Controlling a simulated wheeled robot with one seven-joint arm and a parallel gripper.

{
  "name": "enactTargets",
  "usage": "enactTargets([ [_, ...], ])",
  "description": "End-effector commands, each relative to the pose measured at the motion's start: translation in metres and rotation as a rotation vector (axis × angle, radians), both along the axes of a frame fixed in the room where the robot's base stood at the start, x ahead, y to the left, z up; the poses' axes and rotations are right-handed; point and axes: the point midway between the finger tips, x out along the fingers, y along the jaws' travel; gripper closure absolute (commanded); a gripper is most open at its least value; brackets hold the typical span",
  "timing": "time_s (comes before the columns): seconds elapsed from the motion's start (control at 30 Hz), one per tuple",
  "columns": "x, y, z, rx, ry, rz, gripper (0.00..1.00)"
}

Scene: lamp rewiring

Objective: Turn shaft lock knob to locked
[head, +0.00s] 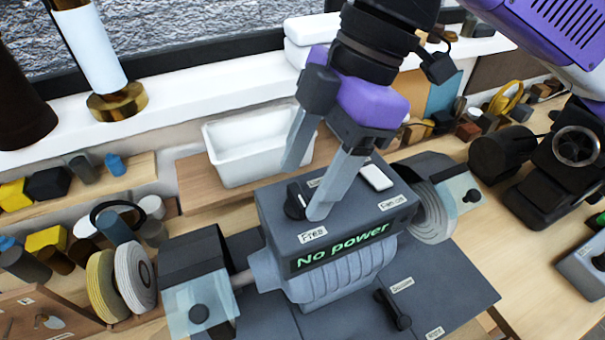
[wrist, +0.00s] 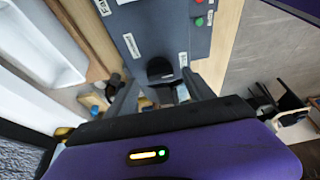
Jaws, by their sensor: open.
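The black shaft lock knob (head: 294,201) stands at the left end of the top of the grey grinder housing (head: 270,213). A "Free" label (head: 312,235) lies in front of it, and a partly hidden label (head: 317,183) lies behind it. My gripper (head: 303,192) is open over this end of the housing, with its grey fingers pointing down. One finger is behind the knob and the other at its front right. The wrist view shows the black knob (wrist: 160,70) between the two finger ends, with no clear grip. I cannot tell exactly which way the knob points.
The housing's display (head: 343,247) reads "No power". A white bin (head: 240,150) stands behind. A black lever (head: 392,310) is on the base in front. Bench clutter lies left and right.

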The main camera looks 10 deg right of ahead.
Motion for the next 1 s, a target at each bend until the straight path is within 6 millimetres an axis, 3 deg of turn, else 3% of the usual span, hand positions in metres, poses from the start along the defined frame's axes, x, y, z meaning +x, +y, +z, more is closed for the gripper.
enactTargets([
  [0.2, -0.001, 0.006, -0.015, 0.0, 0.0, 0.0, 0.38],
  [0.47, -0.001, 0.007, -0.017, 0.0, -0.001, 0.0, 0.38],
  [0.8, -0.001, 0.007, -0.016, 0.0, -0.001, 0.0, 1.0],
  [1.0, -0.002, 0.007, -0.016, 0.0, -0.001, -0.016, 1.0],
])
